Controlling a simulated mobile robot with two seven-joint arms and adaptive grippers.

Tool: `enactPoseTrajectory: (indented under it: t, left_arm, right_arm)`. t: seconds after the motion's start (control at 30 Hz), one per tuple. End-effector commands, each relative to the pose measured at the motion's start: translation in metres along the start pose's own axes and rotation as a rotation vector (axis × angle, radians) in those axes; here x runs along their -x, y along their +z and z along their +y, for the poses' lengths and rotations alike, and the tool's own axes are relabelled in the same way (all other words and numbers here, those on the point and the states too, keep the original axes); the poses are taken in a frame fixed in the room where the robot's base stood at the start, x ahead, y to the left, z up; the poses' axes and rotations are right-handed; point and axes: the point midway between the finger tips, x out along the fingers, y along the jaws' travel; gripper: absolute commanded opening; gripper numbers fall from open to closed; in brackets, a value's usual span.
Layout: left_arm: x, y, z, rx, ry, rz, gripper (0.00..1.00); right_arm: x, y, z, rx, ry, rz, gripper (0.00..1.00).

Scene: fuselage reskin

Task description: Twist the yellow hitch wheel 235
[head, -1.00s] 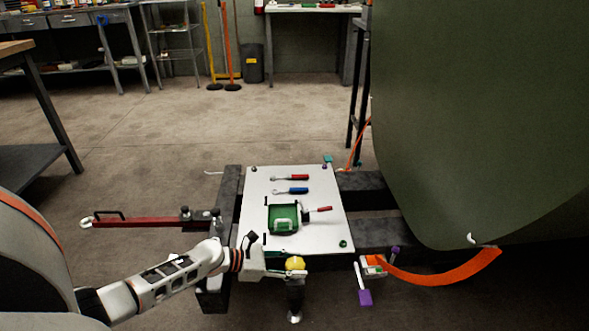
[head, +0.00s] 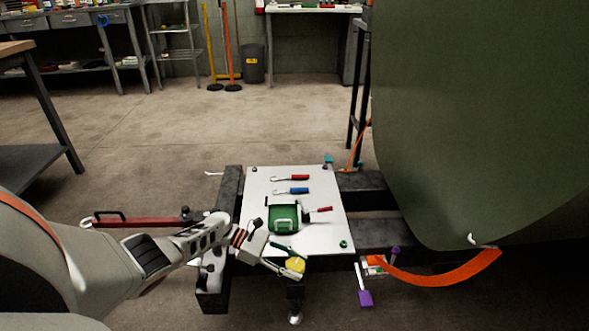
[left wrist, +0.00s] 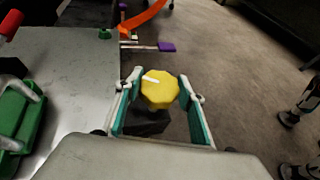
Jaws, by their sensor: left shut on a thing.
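The yellow hitch wheel (head: 295,265) sits at the front edge of the cart, above a dark post. In the left wrist view the wheel (left wrist: 160,90) has a white mark on its top and lies between the two teal-padded fingers. My left gripper (head: 299,267) reaches in from the left and is shut on the wheel, one finger on each side of it. In the left wrist view the gripper (left wrist: 158,98) shows both fingers, and a dark part shows under the wheel. My right gripper cannot be made out.
The cart's grey plate (head: 322,232) holds a green tray (head: 284,230) and several tools. An orange strap (head: 440,278) and a purple-tipped part (head: 366,298) lie to the right, below the big green fuselage panel (head: 480,120). A red bar (head: 140,220) extends left.

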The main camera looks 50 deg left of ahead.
Motion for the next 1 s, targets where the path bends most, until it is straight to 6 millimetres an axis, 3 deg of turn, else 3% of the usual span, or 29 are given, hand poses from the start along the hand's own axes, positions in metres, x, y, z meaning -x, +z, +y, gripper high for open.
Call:
enactPoseTrajectory:
  t: [0.8,0.83,0.9,1.0]
  left_arm:
    - [-0.001,-0.0012,-0.0011,-0.016,-0.043,0.002,0.17]
    - [-0.0011,-0.0012,-0.0011,-0.016,-0.043,0.001,0.41]
    - [-0.001,-0.0012,-0.0011,-0.016,-0.043,0.001,0.56]
    - [-0.0009,-0.0009,-0.0009,-0.017,-0.043,0.001,0.56]
  right_arm:
    - [0.0,0.0001,0.0008,0.001,0.002,0.0,0.4]
    - [0.0,0.0001,0.0008,0.001,0.002,0.0,0.4]
    - [0.0,0.0001,0.0008,0.001,0.002,0.0,0.4]
    - [0.0,0.0,0.0008,0.001,0.002,0.0,0.4]
